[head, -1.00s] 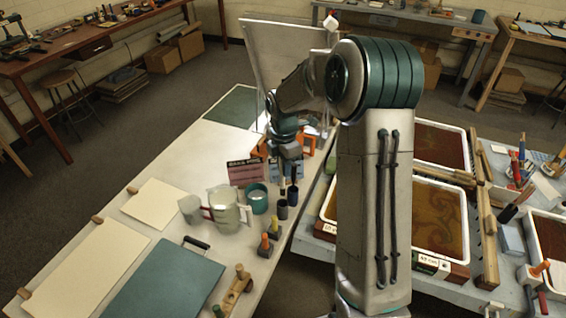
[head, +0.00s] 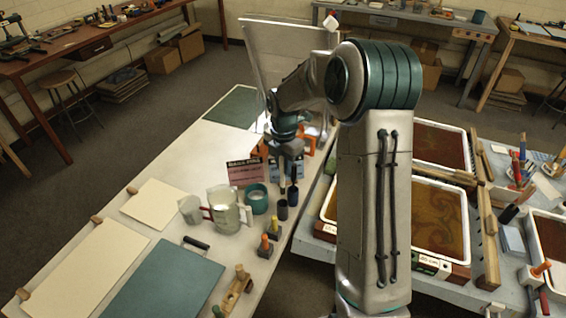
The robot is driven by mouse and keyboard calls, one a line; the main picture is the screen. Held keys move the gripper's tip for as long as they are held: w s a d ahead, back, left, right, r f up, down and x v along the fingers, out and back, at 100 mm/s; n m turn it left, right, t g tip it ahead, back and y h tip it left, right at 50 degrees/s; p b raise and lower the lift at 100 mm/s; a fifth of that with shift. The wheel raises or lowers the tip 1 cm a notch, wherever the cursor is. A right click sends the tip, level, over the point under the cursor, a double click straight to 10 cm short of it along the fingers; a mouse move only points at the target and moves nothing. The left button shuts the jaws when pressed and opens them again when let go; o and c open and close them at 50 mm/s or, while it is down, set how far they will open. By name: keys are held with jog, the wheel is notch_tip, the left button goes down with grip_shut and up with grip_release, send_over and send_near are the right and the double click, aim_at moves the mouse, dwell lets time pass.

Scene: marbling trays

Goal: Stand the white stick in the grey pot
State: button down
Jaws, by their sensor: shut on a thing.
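My gripper (head: 288,172) points down over the table, just above and behind two small dark pots. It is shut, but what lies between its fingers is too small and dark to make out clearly. No white stick shows clearly elsewhere on the table. A small dark grey pot (head: 282,211) stands on the table below the gripper, to the right of the teal cup. A dark blue pot (head: 293,198) stands close behind it, to the right. I cannot tell whether the gripper's tips are over the grey pot or beyond it.
A teal cup (head: 257,200), a pale jug (head: 226,212) and a small grey cup (head: 190,209) stand left of the pots. A pink card (head: 244,172) stands behind. Small orange-handled and yellow-handled tools stand in front. Marbling trays (head: 440,215) lie right of my arm.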

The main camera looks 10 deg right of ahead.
aim_at(283, 193)
jog(key=shift+f+b, duration=3.1)
jog(key=shift+f, duration=2.35)
jog(key=c, duration=0.8)
grip_release()
jog(key=shift+o, duration=0.2)
